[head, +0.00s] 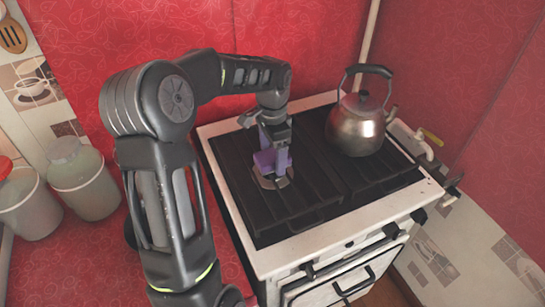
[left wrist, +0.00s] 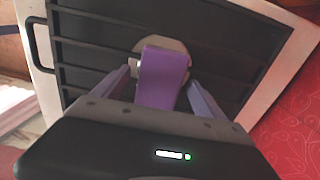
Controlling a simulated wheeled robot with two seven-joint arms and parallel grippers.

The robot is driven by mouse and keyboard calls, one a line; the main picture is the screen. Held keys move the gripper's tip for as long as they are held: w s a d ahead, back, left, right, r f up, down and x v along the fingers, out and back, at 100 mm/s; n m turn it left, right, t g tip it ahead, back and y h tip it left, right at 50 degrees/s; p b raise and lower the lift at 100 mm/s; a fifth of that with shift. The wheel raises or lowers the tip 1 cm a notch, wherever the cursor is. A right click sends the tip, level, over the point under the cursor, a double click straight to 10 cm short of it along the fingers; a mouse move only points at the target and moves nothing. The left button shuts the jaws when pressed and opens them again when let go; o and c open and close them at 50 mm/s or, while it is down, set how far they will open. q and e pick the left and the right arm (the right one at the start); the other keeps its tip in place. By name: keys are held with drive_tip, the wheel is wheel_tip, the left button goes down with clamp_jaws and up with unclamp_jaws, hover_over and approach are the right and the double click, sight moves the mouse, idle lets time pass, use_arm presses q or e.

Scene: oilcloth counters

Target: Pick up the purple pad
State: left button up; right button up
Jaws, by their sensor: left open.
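The purple pad (left wrist: 163,72) shows in the left wrist view as a bright purple upright strip over the dark stove top. My left gripper (left wrist: 160,92) is open, with one lilac finger on each side of the pad and visible gaps between. In the head view my left gripper (head: 275,163) points down over the left half of the stove. Purple shows there too, but the pad and the fingers are hard to tell apart. A pale grey-beige disc (head: 268,183) lies below the fingers; it also shows behind the pad in the left wrist view (left wrist: 181,46). My right gripper is out of view.
The white stove (head: 330,242) has a black grate. A metal kettle (head: 357,125) with a dark arched handle stands on its right half, right of my left gripper. Lidded containers (head: 83,180) stand at the far left. A pipe and valve (head: 425,140) are at the stove's right.

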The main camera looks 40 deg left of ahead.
use_arm(q)
drive_tip(key=shift+f, duration=0.3)
idle(0.4)
drive_tip(key=c, duration=1.4)
